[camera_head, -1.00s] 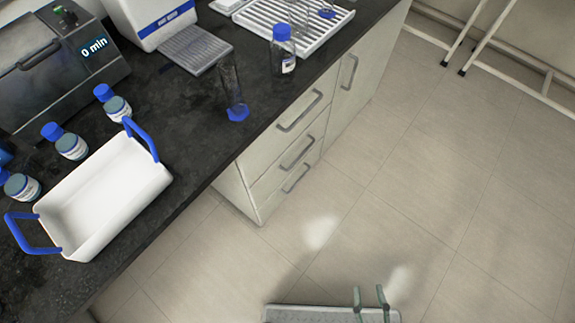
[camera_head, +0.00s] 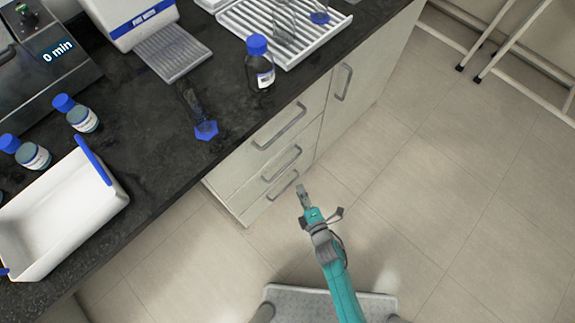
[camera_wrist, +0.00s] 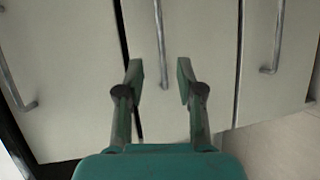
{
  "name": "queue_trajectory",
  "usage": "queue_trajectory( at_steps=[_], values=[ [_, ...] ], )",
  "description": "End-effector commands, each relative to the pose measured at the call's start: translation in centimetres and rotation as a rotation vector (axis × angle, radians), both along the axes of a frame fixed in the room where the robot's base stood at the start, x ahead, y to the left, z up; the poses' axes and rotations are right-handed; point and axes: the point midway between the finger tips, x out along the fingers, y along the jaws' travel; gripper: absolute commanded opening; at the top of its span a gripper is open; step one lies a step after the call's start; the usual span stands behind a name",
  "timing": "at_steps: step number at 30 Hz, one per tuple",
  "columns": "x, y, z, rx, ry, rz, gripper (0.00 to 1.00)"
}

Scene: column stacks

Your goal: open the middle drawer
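The middle drawer (camera_head: 262,177) is in the white cabinet under the black counter and looks shut. Its grey bar handle (camera_head: 282,163) sits between an upper and a lower handle. In the wrist view the middle drawer (camera_wrist: 205,50) fills the centre, with its handle (camera_wrist: 160,42) running up the picture. My gripper (camera_head: 303,190) is just in front of the cabinet, right of the lower handles. In the wrist view my gripper (camera_wrist: 158,75) is open and empty, its fingers apart on either side of the handle's line. Whether the handle lies between the fingertips in depth cannot be told.
The upper drawer handle (camera_head: 280,126) and lower drawer handle (camera_head: 283,185) are close by. A brown bottle with a blue cap (camera_head: 260,72) and a cylinder with a blue base (camera_head: 205,130) stand near the counter edge.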

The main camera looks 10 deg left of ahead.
Motion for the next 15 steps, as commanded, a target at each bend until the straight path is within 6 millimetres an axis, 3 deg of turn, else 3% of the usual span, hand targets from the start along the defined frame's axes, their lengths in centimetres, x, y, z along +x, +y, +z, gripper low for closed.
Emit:
queue_trajectory(
  at_steps=[15],
  values=[
    [5.2,3.5,-1.2,-0.063,-0.036,0.041,0.37]
  ],
)
